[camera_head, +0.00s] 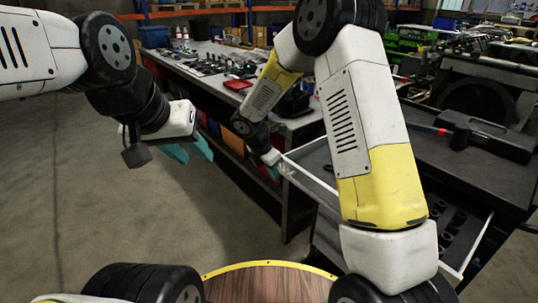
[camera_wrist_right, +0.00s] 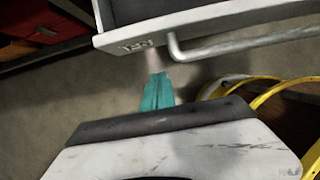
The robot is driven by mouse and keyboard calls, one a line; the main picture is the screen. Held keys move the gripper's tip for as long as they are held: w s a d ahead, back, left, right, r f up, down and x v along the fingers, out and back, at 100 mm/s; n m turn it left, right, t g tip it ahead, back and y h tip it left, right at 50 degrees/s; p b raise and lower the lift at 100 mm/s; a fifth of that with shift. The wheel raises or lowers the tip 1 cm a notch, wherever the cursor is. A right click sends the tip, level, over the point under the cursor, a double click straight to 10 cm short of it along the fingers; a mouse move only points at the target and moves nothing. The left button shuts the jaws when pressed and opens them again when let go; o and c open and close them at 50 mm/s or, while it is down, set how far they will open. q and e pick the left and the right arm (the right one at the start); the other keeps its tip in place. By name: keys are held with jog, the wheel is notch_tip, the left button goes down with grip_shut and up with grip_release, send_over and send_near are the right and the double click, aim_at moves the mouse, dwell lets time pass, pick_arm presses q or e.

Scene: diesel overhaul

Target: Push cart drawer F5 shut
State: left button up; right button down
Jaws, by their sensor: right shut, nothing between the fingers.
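A cart drawer (camera_head: 318,183) stands pulled out from the dark tool cart (camera_head: 468,165), with round sockets in its right part. My right arm hides its middle. In the right wrist view the drawer's front (camera_wrist_right: 160,32) crosses the top, with a small label too blurred to read surely and a bar handle (camera_wrist_right: 245,42). My right gripper (camera_wrist_right: 158,88) is shut and empty, its teal fingertips just below the label end of the front; I cannot tell if they touch. In the head view it is at the drawer's left corner (camera_head: 272,171). My left gripper (camera_head: 190,152) hangs open and empty over the floor.
A long workbench (camera_head: 215,72) with small parts and a red tray (camera_head: 238,85) runs behind, with coloured bins beneath. A black case (camera_head: 488,136) lies on the cart top. An engine stands at the back right. The floor at left is clear.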

jog(key=shift+w+d+f, duration=0.1)
jog(key=shift+w+d, duration=0.55)
jog(key=shift+d, duration=0.2)
jog(key=shift+w+d+f, duration=0.1)
jog(key=shift+w+d, duration=0.55)
jog(key=shift+d, duration=0.2)
jog(key=shift+d, duration=0.1)
